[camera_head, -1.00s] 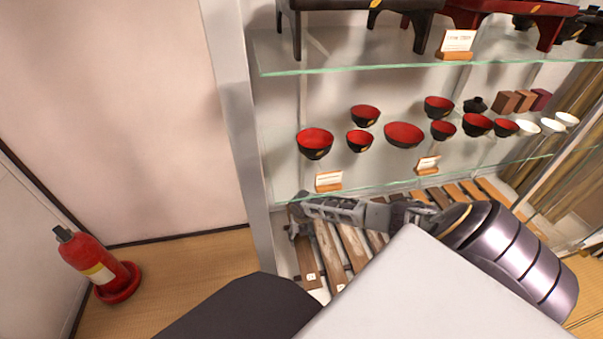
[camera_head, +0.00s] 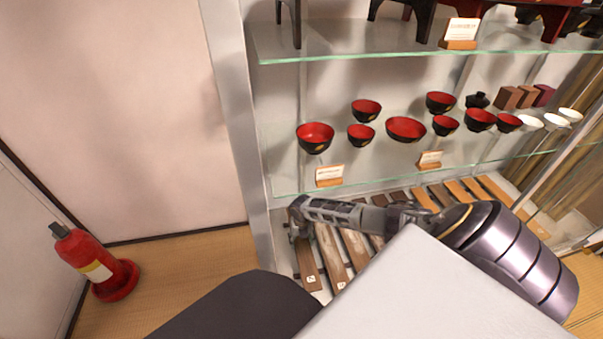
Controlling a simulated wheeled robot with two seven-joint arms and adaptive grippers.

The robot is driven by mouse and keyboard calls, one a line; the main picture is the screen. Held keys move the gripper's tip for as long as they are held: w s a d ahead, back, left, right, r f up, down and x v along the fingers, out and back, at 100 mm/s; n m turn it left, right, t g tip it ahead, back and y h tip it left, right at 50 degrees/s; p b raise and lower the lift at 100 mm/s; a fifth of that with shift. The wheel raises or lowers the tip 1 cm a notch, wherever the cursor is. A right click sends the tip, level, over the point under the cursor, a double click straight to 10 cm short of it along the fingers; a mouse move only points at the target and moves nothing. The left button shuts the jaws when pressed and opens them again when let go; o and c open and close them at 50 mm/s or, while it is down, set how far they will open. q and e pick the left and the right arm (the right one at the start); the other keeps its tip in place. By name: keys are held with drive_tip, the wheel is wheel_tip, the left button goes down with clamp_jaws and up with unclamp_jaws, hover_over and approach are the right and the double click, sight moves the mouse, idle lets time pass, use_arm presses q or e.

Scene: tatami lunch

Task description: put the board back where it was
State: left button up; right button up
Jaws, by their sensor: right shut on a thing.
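Several wooden boards in brown and orange tones lie side by side on the bottom level of the glass display case. The leftmost dark brown board (camera_head: 307,267) has a small white label at its near end. My right gripper (camera_head: 297,226) reaches in from the right, below the lower glass shelf, and is shut at the far end of this leftmost board. The exact contact is small and partly hidden by the gripper. A lighter brown board (camera_head: 330,258) lies just to its right. My left gripper is not in view.
The lower glass shelf (camera_head: 290,192) with red-and-black bowls (camera_head: 315,137) and a small sign (camera_head: 329,176) is close above my right arm. The case's metal post (camera_head: 247,120) stands left. A red fire extinguisher (camera_head: 92,262) stands on the tatami.

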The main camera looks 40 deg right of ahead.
sight(301, 242)
wheel_tip(301, 242, down, 2)
drive_tip(key=shift+b, duration=0.4)
drive_tip(key=shift+f, duration=0.15)
drive_tip(key=shift+f+b, duration=0.4)
drive_tip(key=shift+b, duration=0.1)
drive_tip(key=o, duration=1.1)
drive_tip(key=shift+o, duration=0.2)
drive_tip(key=shift+r, duration=0.1)
drive_tip(key=shift+r, duration=0.1)
